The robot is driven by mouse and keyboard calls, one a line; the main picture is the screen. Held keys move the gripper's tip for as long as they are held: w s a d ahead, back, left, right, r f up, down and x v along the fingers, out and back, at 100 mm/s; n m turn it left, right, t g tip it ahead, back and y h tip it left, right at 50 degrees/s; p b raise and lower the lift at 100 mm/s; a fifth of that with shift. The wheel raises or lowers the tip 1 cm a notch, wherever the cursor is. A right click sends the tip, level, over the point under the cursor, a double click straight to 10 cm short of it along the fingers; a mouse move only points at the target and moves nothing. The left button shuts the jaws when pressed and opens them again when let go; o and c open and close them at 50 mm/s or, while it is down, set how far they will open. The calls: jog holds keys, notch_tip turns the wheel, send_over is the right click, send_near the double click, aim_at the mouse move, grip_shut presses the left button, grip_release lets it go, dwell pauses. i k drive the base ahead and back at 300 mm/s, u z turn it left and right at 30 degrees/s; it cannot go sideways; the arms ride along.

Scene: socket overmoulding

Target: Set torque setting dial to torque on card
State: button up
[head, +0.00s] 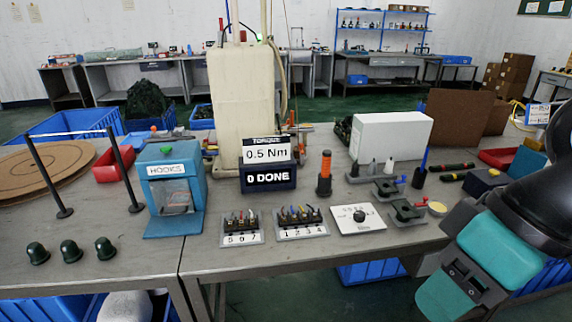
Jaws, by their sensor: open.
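The torque setting dial is a black knob (359,215) on a white plate (345,225) with small markings, near the table's front edge right of centre. Its markings and pointer are too small to read. The torque card (267,152) stands upright at the table's middle and reads "TORQUE 0.5 Nm". My gripper does not show.
Numbered racks (300,233) hold small parts left of the dial. An orange-handled tool (325,172) stands behind them. Dark fixtures (405,212) lie just right of the dial. A blue HOOKS box (172,205) and dark green domes (70,250) are at left. Bare tabletop lies in front.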

aim_at(359, 216)
jog(key=u, duration=0.35)
jog(key=i, duration=1.05)
jog(key=z, duration=0.55)
